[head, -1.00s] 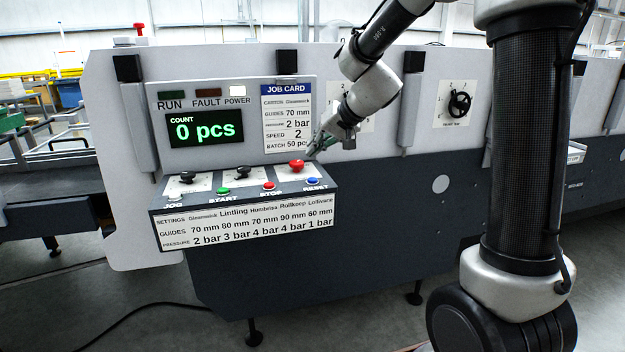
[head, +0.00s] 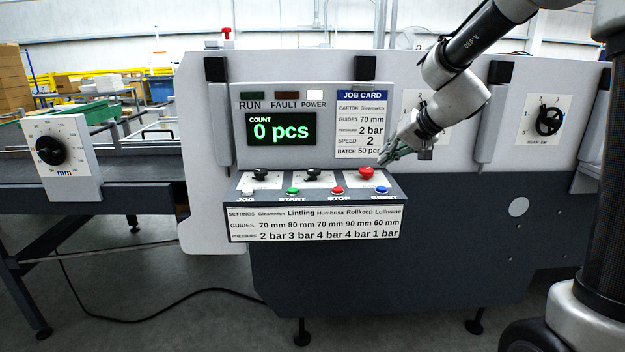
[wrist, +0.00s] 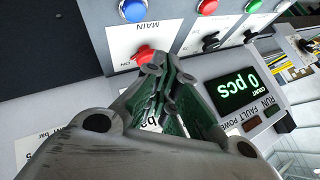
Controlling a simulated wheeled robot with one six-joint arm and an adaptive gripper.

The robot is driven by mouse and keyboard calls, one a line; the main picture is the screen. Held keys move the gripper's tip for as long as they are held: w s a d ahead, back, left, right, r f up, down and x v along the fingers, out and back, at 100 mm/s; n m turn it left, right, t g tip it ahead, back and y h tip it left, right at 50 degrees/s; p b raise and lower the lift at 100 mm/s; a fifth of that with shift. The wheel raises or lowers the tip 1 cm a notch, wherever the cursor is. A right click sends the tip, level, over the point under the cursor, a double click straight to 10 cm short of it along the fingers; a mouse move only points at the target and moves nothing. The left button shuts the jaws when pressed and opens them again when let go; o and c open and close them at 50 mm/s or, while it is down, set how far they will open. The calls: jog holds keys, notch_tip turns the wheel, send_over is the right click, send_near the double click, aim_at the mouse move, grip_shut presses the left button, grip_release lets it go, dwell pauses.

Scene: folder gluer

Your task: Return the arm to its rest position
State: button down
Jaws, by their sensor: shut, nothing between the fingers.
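My gripper (head: 387,158) hangs in front of the machine's panel, just right of the red main knob (head: 366,172) and below the job card (head: 361,122). Its fingers are shut with nothing between them. In the wrist view the closed gripper (wrist: 150,85) points toward the red knob (wrist: 145,54), and its tips look close to it; I cannot tell whether they touch. My arm reaches in from the upper right, bent at the elbow.
The control box carries a blue reset button (head: 382,190), a red stop button (head: 337,190), a green start button (head: 292,190) and black switches. The display (head: 281,129) reads 0 pcs and the power lamp (head: 315,95) is lit. A dial plate (head: 50,150) stands at left.

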jog(key=s+d+f+g, duration=0.2)
jog(key=s+f, duration=0.2)
jog(key=s, duration=0.2)
jog(key=s+d+r+h, duration=0.1)
jog(key=s+d, duration=0.3)
jog(key=s, duration=0.5)
jog(key=s+d+r+n+h, duration=0.1)
jog(key=s+d, duration=0.3)
jog(key=s, duration=0.5)
jog(key=s+d+r+n+g+h, duration=0.1)
jog(key=s+d+r+h, duration=0.2)
jog(key=s, duration=0.7)
jog(key=shift+d, duration=0.65)
jog(key=shift+r, duration=0.1)
